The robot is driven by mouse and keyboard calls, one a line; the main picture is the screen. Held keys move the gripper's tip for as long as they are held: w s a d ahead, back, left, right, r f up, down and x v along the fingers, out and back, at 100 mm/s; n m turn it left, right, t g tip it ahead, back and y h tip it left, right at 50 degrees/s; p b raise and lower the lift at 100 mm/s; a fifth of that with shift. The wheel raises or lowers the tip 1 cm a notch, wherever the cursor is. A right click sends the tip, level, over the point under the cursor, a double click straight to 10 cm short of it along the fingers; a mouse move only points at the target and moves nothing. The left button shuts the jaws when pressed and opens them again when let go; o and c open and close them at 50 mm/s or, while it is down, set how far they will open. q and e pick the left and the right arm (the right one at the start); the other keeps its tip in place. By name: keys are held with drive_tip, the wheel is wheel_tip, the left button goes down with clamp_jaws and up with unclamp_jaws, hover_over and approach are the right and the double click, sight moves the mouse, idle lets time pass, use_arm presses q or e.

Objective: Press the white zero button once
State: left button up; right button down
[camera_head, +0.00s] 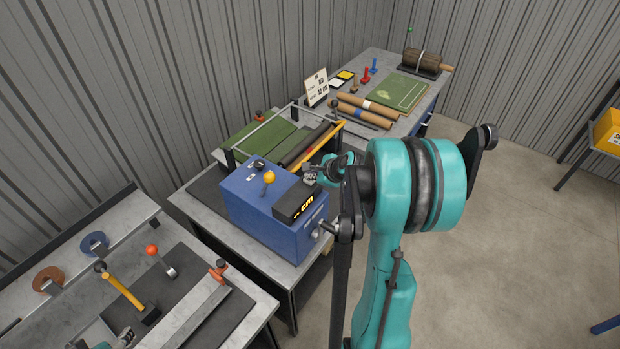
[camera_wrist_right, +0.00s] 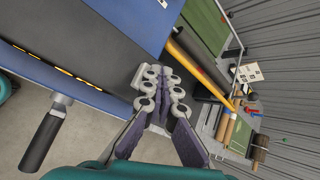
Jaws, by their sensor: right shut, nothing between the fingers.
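The blue machine box (camera_head: 276,236) stands on the bench and carries a black display housing (camera_head: 296,203) with yellow marks and a yellow-knobbed lever (camera_head: 269,177). The box also shows in the right wrist view (camera_wrist_right: 140,18). I cannot make out a white zero button in either view; my right gripper covers part of the box's far right corner. My right gripper (camera_head: 310,176) is shut and empty by that corner, beside the display. Its fingers show together in the wrist view (camera_wrist_right: 165,82). Part of my left gripper (camera_head: 122,338) shows at the bottom left; its jaws are unclear.
Green turf (camera_head: 258,140) and a yellow bar (camera_head: 325,143) lie just behind the box. Brown rolls (camera_head: 368,108) and a green mat (camera_head: 398,92) lie on the far bench. A hammer (camera_head: 124,290) lies on the near bench. A dark handle (camera_wrist_right: 40,142) sticks out from the box.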

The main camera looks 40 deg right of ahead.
idle(0.4)
drive_tip(key=shift+r+p, duration=0.6)
drive_tip(key=shift+r, duration=0.25)
wheel_tip(320, 180, up, 5)
drive_tip(key=p, duration=0.3)
drive_tip(key=shift+p, duration=0.3)
idle(0.5)
